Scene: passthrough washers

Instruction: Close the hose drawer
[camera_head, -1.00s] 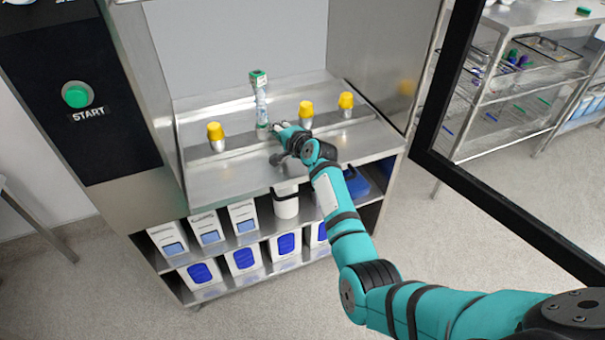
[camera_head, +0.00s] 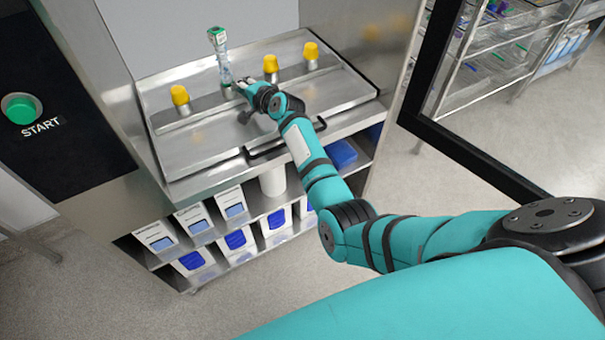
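The hose drawer (camera_head: 205,152) is a shallow steel tray in the opening of the steel washer, with a black bar handle (camera_head: 283,143) along its front edge. Several yellow-capped steel fittings stand in a row on it. A clear bottle-like piece with a green top (camera_head: 218,45) stands among them, tilted slightly. My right gripper (camera_head: 242,91) is over the tray at the lower part of this piece. Its fingers are small and partly hidden, so I cannot tell whether they grip it. My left gripper is not in view.
A green START button (camera_head: 20,108) is on the black panel at left. Below the drawer, shelves hold several white boxes (camera_head: 157,237), a white canister (camera_head: 272,180) and a blue container (camera_head: 342,153). A black-framed glass door (camera_head: 470,160) stands open at right, with wire racks behind it.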

